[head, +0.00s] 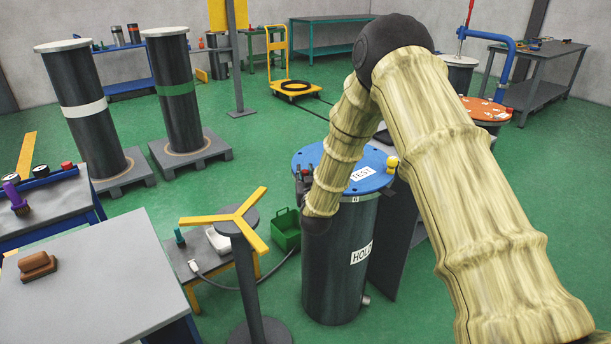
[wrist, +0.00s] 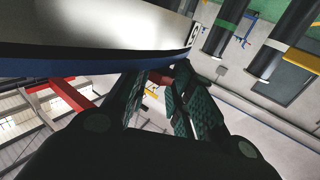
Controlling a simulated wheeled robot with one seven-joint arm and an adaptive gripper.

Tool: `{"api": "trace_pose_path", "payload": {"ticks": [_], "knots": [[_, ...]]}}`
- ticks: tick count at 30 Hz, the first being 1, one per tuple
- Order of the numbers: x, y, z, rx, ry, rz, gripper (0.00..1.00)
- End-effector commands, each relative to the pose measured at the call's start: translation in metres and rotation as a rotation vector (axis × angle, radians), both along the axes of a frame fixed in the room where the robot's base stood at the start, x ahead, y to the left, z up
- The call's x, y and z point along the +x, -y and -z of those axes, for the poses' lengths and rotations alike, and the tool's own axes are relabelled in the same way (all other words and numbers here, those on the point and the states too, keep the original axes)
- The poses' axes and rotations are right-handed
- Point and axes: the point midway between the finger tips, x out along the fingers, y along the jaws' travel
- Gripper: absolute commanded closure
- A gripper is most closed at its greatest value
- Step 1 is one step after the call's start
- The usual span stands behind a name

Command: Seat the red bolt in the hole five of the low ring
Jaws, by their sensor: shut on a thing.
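My gripper (wrist: 160,82) points upward at the left edge of the blue flange (head: 325,160) on the dark cylinder marked HOLD. In the head view its dark fingers (head: 304,178) are small and partly behind my arm. In the wrist view the fingers are closed around a small red piece, the red bolt (wrist: 160,75), mostly hidden by the fingers. The blue flange edge (wrist: 90,68) passes just above the fingertips there; I cannot tell if the bolt touches it. Hole five and a separate low ring cannot be made out.
A yellow three-armed stand (head: 240,222) is left of the cylinder, with a low table (head: 225,265) and a green bin (head: 286,230) behind it. A dark panel (head: 392,235) stands close on the right. Green floor is open further back.

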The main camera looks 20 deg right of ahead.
Motion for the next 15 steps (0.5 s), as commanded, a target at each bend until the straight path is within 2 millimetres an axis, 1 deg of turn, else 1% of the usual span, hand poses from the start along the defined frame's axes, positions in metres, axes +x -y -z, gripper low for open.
{"api": "trace_pose_path", "payload": {"ticks": [1,3,15], "knots": [[-0.0012,-0.0001,0.0051,0.001,-0.007,0.000,1.00],[-0.0014,-0.0002,0.0067,0.001,-0.008,0.000,1.00],[-0.0029,-0.0004,0.0094,0.002,-0.014,-0.001,1.00]]}}
